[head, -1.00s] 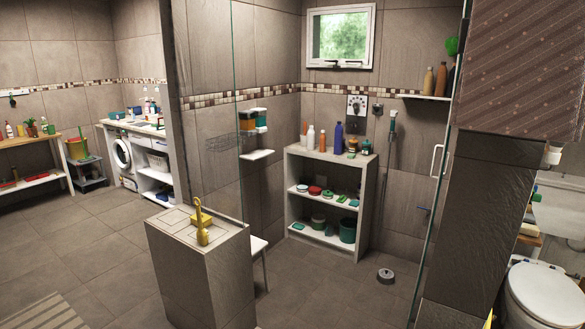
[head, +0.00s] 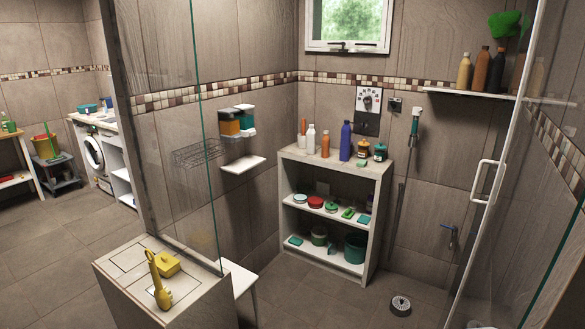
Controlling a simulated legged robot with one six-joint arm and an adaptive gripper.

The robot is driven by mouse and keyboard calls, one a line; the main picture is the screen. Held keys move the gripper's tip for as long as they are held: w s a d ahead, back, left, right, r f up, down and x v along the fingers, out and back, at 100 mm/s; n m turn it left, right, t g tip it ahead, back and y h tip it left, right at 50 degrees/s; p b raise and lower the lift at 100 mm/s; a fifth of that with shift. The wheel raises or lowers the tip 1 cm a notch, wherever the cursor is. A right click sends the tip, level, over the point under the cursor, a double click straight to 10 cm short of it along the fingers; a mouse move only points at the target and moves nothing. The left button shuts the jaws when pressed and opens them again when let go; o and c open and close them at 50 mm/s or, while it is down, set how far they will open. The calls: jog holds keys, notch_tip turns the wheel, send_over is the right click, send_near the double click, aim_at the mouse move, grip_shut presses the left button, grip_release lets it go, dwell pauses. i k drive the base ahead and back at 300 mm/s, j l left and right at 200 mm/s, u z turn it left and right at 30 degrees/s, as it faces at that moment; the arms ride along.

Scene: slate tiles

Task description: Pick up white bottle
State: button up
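A white bottle (head: 311,137) stands upright on top of the shelf unit (head: 288,215) in the shower corner. A thin reddish-orange bottle (head: 304,127) is close to its left and slightly behind, and an orange bottle (head: 325,145) stands to its right. A taller blue bottle (head: 346,141) is further right on the same top. My gripper does not show in the head view.
A glass panel (head: 207,130) rises from a tiled half wall (head: 185,302) that bears a yellow brush and a yellow box. An opened glass door with a white handle (head: 487,182) is at right. The floor between is mostly clear, with a round drain (head: 401,305).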

aim_at(311, 134)
jog(key=i, duration=3.25)
jog(key=i+z, duration=0.2)
jog(key=i, duration=0.2)
jog(key=i+j+z, duration=0.15)
jog(key=i, duration=0.2)
